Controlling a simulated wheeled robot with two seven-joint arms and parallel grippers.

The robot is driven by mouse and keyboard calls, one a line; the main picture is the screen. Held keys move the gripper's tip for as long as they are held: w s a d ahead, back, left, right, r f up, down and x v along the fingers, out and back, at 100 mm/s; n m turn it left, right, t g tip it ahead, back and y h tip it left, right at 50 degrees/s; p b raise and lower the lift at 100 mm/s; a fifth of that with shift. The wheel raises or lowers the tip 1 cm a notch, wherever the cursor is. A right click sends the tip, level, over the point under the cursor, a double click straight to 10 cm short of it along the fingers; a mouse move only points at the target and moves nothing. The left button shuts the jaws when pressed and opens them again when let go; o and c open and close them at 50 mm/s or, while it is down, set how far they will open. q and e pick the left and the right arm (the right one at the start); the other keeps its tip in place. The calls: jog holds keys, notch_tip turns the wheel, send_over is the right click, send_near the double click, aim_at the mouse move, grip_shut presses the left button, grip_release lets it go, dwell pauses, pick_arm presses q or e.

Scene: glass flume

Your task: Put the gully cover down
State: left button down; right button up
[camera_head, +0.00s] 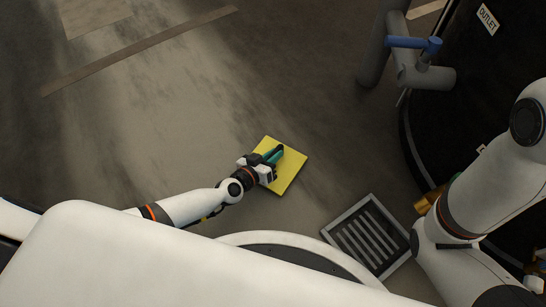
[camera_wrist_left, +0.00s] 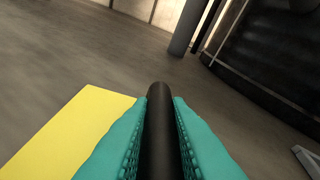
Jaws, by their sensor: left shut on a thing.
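The gully cover is a flat yellow square plate (camera_head: 289,172), seen near the middle of the head view. My left gripper (camera_head: 273,155) is over it, with teal fingers. In the left wrist view the fingers (camera_wrist_left: 160,140) are shut on a black bar (camera_wrist_left: 160,125), which looks like the cover's handle. The yellow plate (camera_wrist_left: 65,130) shows to the left of the fingers there; the rest of it is hidden. I cannot tell whether the plate touches the floor. A slatted gully grating (camera_head: 368,238) in a grey frame lies to the lower right, apart from the plate.
A grey pipe with a blue handle (camera_head: 415,43) stands at the upper right, by a dark tank (camera_head: 480,80) labelled OUTLET. A brass-coloured part (camera_head: 430,200) is near my right arm. The grey floor left of and above the plate is clear.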

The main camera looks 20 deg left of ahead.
pick_arm(q)
jog(key=shift+r, duration=0.1)
jog(key=c, duration=1.4)
grip_release()
jog(key=shift+f, duration=0.25)
jog(key=shift+o, duration=0.2)
jog(key=shift+r, duration=0.1)
